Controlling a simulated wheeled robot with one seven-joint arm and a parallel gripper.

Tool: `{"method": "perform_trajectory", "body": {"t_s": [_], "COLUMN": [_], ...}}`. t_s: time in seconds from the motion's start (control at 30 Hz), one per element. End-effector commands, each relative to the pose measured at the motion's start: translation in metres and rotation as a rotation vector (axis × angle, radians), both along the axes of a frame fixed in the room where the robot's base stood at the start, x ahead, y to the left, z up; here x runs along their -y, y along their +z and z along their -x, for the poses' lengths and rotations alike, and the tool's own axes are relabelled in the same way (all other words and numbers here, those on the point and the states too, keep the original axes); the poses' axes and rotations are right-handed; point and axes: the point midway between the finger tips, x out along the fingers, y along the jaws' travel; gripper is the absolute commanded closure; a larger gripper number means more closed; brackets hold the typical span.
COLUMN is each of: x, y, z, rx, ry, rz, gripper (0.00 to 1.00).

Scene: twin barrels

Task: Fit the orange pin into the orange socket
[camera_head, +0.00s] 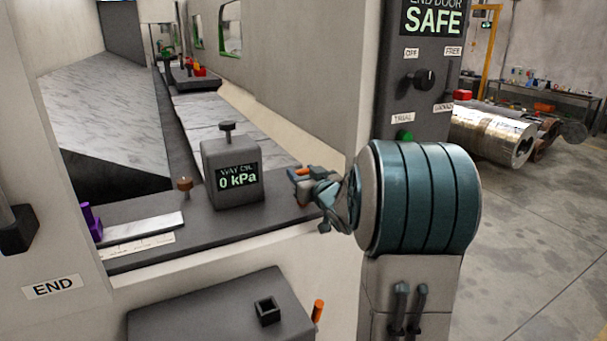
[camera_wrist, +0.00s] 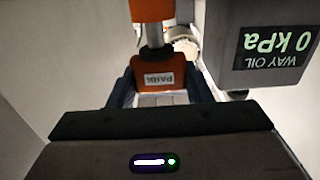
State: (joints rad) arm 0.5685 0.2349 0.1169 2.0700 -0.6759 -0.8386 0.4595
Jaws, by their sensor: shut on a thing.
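My gripper (camera_head: 304,184) is at the right end of the dark ledge, right of the oil gauge box. It is shut on an orange pin (camera_head: 303,171). In the wrist view my gripper (camera_wrist: 158,88) has a finger on each side of the pin's orange block (camera_wrist: 153,70), labelled "PARK". A grey metal shaft (camera_wrist: 154,35) leads from the block to an orange end (camera_wrist: 152,10), cut off by the frame's top. An upright orange peg (camera_head: 317,310) stands at the right edge of the low dark box. I cannot make out an orange socket for certain.
The oil gauge box (camera_head: 232,180), reading "0 kPa", stands close left of my gripper; it also shows in the wrist view (camera_wrist: 270,45). A black square holder (camera_head: 267,311) sits on the low dark box (camera_head: 190,320). A purple part (camera_head: 91,220) is on the ledge's left.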

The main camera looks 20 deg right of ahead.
Motion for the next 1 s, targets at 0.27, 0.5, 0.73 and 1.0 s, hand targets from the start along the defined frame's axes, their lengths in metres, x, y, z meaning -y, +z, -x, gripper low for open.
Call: {"method": "perform_trajectory", "body": {"t_s": [0.27,0.5,0.73,1.0], "x": [0.0,0.0,0.0,0.0], "y": [-0.008,-0.014,-0.02,-0.024], "z": [0.0,0.0,0.0,0.0], "rx": [0.0,0.0,0.0,-0.001], "ry": [0.0,0.0,0.0,0.0], "rz": [0.0,0.0,0.0,0.0], "gripper": [0.78,0.78,0.78,0.49]}}
